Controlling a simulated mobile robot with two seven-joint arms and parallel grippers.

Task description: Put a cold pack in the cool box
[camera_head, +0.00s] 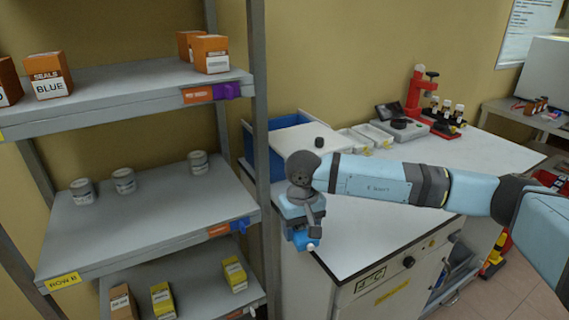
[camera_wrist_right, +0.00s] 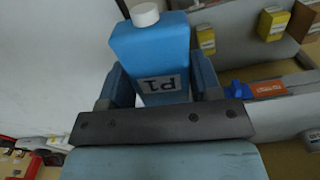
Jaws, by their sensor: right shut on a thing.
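A blue, flat-sided bottle-like cold pack (camera_wrist_right: 150,48) with a white cap and a white label shows in the right wrist view, between the two fingers. My right gripper (camera_head: 303,227) is shut on it. In the head view the cold pack (camera_head: 304,241) shows small below the gripper, beside the front left edge of the white bench. The blue cool box (camera_head: 249,146) stands at the bench's far left corner, behind the shelf post. A white panel with a dark knob lies over or in front of it; how far it covers the box I cannot tell. My left gripper is out of view.
A grey shelf rack (camera_head: 150,215) with cans and cartons stands close left of my right gripper; its post partly hides the cool box. The bench's front is clear.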

